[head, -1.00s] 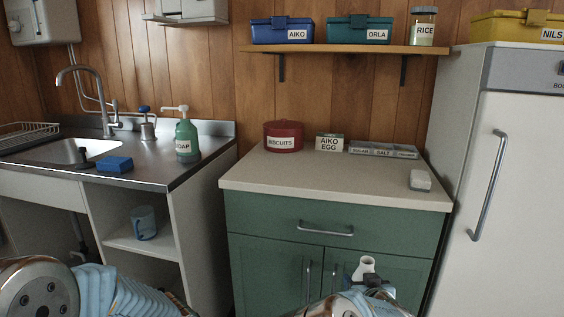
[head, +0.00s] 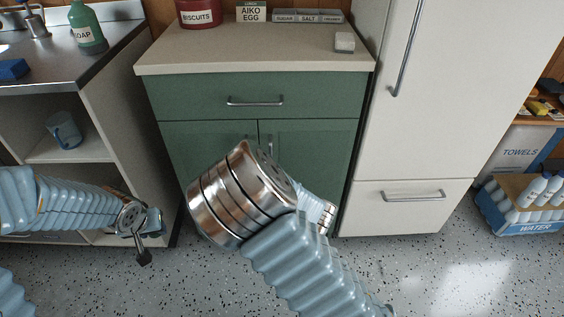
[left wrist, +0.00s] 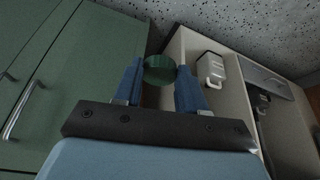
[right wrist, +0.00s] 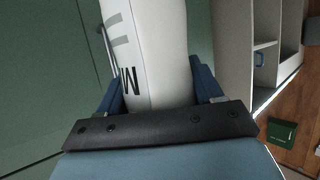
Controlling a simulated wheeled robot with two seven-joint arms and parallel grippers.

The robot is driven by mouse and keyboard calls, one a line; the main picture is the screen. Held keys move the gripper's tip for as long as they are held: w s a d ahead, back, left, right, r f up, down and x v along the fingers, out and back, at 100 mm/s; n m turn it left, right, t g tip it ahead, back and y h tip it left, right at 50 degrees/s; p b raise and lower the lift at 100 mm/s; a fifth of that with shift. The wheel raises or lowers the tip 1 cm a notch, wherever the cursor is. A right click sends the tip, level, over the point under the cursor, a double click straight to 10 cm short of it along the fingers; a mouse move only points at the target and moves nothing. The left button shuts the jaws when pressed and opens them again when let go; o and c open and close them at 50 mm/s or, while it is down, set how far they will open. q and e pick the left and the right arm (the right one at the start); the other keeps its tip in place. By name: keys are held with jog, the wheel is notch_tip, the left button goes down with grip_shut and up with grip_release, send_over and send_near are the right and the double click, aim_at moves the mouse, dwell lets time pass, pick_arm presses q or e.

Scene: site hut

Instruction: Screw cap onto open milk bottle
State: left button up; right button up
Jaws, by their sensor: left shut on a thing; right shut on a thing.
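My left gripper (left wrist: 159,80) is shut on a round dark green cap (left wrist: 159,69), seen between its blue fingers in the left wrist view. In the head view my left arm comes in low on the left, in front of the sink unit, and the cap cannot be made out. My right gripper (right wrist: 158,88) is shut on a white milk bottle (right wrist: 160,45) with dark lettering, in the right wrist view. The bottle's top is out of that view. In the head view my right arm hides the bottle and gripper. Cap and bottle are apart.
A green cabinet (head: 315,95) with a pale worktop stands behind my right arm. Speckled floor is open in front.

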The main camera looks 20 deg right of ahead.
jog(key=s+a+f+n+g+y, duration=0.1)
jog(key=s+a+f+n+y, duration=0.2)
jog(key=a+f, duration=0.2)
jog(key=shift+a+f+g, duration=0.35)
jog(key=shift+a+g, duration=0.05)
jog(key=shift+a, duration=0.2)
jog(key=shift+s, duration=0.1)
pick_arm(q)
jog(key=d+r+m+h, duration=0.1)
jog(key=d+r+m, duration=0.2)
jog(key=d, duration=0.9)
jog(key=d+r+m+h, duration=0.1)
jog(key=d+r+m, duration=0.2)
jog(key=d+r, duration=0.7)
jog(key=d, duration=0.3)
jog(key=shift+r+m+g+h, duration=0.15)
jog(key=shift+m+g+h, duration=0.15)
jog(key=shift+m, duration=0.1)
jog(key=shift+f, duration=2)
